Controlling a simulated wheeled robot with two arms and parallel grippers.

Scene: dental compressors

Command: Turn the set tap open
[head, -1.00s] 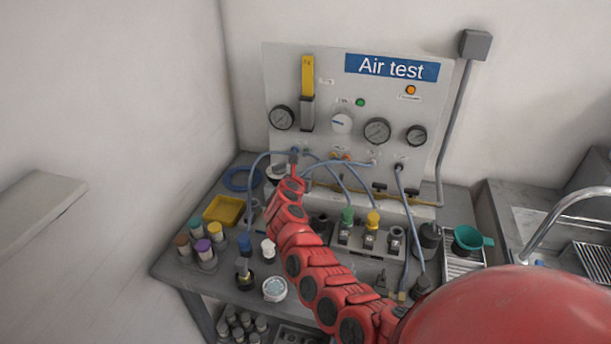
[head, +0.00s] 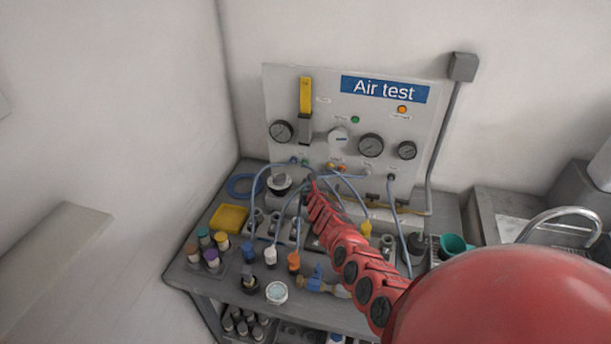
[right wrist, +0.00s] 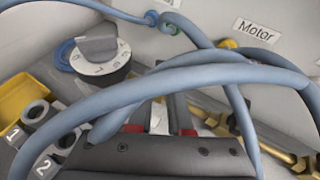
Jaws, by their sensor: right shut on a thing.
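My right gripper (head: 312,178) reaches to the foot of the "Air test" panel (head: 325,105), near the left end of a brass pipe (head: 405,207). In the right wrist view its fingers (right wrist: 160,122), with red parts, are shut around a small pale grey piece. That piece appears to be the set tap's handle, but fingers and hoses hide most of it and its label. The brass pipe also runs to the right in the right wrist view (right wrist: 275,150). My left gripper is not in view.
Blue-grey hoses (right wrist: 180,75) cross in front of the gripper. Bottles, colored connectors and a blue-handled valve (head: 318,280) crowd the bench.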

